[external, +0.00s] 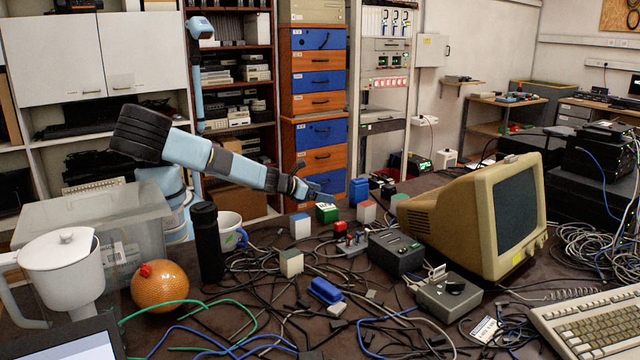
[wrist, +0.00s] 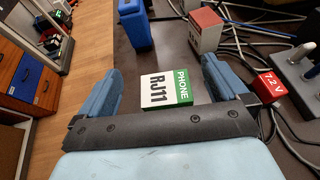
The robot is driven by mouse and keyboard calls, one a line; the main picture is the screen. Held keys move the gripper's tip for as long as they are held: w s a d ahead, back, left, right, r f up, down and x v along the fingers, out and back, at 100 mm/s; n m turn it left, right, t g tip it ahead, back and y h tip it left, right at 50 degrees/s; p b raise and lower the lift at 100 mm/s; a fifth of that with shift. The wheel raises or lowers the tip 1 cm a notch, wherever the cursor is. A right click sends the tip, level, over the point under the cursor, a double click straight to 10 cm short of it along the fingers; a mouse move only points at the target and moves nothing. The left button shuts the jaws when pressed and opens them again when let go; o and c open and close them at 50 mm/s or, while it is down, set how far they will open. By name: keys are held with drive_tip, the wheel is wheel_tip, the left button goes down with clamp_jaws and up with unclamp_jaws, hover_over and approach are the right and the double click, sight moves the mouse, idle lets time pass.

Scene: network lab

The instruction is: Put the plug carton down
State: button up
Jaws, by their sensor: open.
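A green and white carton labelled RJ11 PHONE (wrist: 167,90) lies on the dark table between my fingers in the wrist view. It looks like the plug carton, and clear gaps show between it and both fingers. In the external view the green and white carton (external: 327,213) stands on the table just below the end of my arm. My gripper (wrist: 160,85) is open, with a blue finger on each side of the carton. In the external view my gripper (external: 318,196) is small, and its fingers are hard to make out.
A blue container (wrist: 136,22) and a red and white box (wrist: 206,30) stand beyond the carton. A red 7.2 V block (wrist: 270,84) and cables lie to the right. A blue and white box (external: 300,227) stands nearby. The old monitor (external: 480,215) is farther right.

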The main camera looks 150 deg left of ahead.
sight(323, 207)
drive_tip(key=shift+f, duration=1.4)
wheel_tip(323, 207, down, 2)
drive_tip(key=shift+f, duration=0.2)
drive_tip(key=shift+x, duration=1.05)
drive_tip(key=shift+a+f, duration=0.25)
drive_tip(key=shift+a, duration=0.2)
drive_tip(key=c, duration=1)
